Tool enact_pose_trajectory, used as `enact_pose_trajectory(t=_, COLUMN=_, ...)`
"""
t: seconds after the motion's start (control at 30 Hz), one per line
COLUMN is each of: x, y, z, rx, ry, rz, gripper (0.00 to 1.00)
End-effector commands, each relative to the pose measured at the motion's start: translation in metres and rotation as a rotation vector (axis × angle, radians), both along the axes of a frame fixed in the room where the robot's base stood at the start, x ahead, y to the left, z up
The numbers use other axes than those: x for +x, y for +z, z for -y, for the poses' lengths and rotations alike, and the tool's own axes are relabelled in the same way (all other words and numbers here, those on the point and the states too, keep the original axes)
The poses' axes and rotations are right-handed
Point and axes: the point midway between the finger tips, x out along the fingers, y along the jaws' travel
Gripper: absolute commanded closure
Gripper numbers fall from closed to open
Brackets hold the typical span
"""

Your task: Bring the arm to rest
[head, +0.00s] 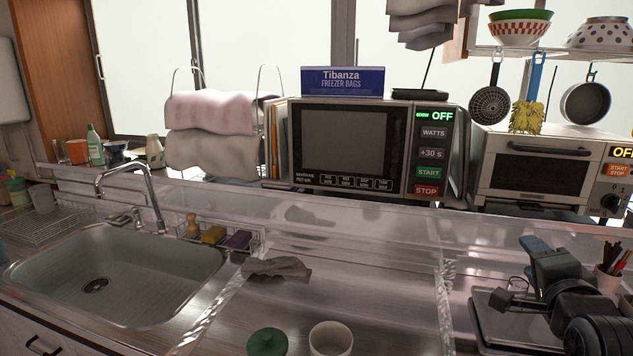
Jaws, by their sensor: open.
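My gripper (516,285) is at the lower right in the head view, at the end of my dark grey arm, which enters from the lower right edge. It is open, and I see nothing held in it. It is above or beside a flat grey tray-like surface (490,318) on the counter; the exact gap cannot be told. The arm's lower part is outside the picture.
A cup with pens (608,278) stands close to the right of my arm. A white cup (331,339), a green lid (267,342) and a grey cloth (277,268) lie left on the counter. A sink (120,280), microwave (365,148) and toaster oven (545,165) are around.

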Motion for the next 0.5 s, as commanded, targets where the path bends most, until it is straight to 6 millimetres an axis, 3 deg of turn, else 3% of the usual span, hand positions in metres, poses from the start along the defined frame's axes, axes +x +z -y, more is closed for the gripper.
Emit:
enact_pose_trajectory(t=0.03, x=-0.017, y=-0.022, z=-0.008, rx=-0.045, ry=0.018, rz=-0.026, gripper=0.49)
enact_pose_trajectory(t=0.2, x=-0.07, y=-0.072, z=-0.033, rx=-0.207, ry=0.079, rz=-0.085, gripper=0.49)
enact_pose_trajectory(t=0.5, x=-0.176, y=-0.131, z=-0.074, rx=-0.481, ry=0.194, rz=-0.17, gripper=0.49)
